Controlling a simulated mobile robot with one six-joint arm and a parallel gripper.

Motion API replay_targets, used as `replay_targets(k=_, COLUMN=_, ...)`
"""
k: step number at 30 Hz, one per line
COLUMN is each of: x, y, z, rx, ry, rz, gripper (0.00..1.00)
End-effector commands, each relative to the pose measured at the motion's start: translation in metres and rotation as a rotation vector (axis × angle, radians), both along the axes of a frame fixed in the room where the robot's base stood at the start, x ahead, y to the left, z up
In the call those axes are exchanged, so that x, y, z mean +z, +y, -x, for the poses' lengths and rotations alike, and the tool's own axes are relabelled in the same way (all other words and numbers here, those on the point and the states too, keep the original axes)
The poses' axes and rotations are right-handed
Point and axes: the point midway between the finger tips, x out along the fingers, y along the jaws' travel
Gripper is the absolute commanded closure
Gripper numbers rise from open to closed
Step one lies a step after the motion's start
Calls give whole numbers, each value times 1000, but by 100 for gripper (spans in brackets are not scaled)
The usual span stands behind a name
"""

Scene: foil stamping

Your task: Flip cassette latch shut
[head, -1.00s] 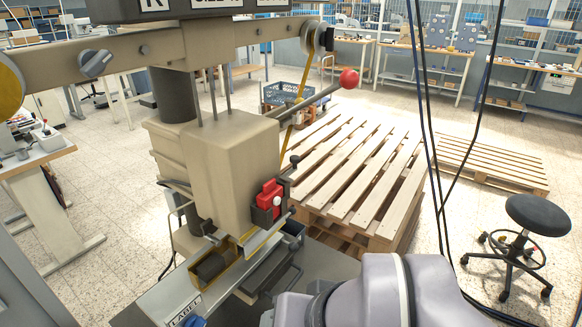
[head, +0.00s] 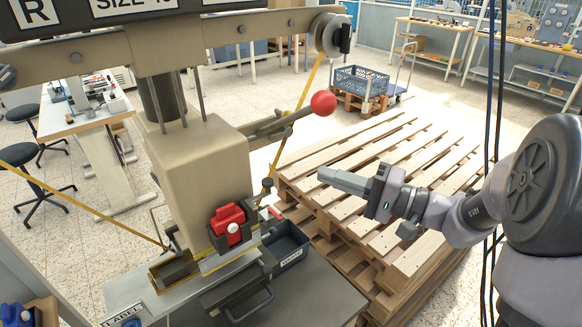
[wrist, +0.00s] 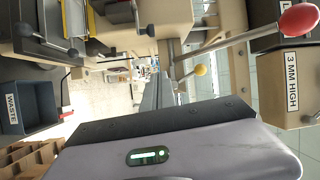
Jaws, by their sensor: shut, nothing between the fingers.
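The foil stamping press (head: 200,160) stands left of centre in the head view. A red block with a white knob (head: 230,225) sits low on its front; I cannot tell whether this is the cassette latch or how the latch stands. A black-knobbed lever (head: 267,184) is just right of it, and black-knobbed levers (wrist: 72,53) also show in the wrist view. My gripper (head: 322,175) is shut and empty, pointing left, to the right of the press and apart from it. The gripper housing (wrist: 170,150) fills the bottom of the wrist view.
A red-ball handle (head: 323,103) sticks out right of the press. A dark bin (head: 286,246) stands beside the press base; the wrist view shows a blue bin labelled WASTE (wrist: 30,105). Stacked pallets (head: 400,190) lie behind my gripper. Dark cables (head: 490,120) hang at the right.

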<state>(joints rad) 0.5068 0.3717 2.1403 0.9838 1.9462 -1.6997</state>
Motion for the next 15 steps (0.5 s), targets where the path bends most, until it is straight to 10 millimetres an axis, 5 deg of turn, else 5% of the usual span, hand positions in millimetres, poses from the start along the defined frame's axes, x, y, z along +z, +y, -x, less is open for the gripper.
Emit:
replay_targets(k=8, x=0, y=6, z=-2, rx=5, ry=2, rz=2, gripper=100)
replay_targets(k=15, x=2, y=46, z=-23, rx=10, ry=3, rz=3, gripper=100)
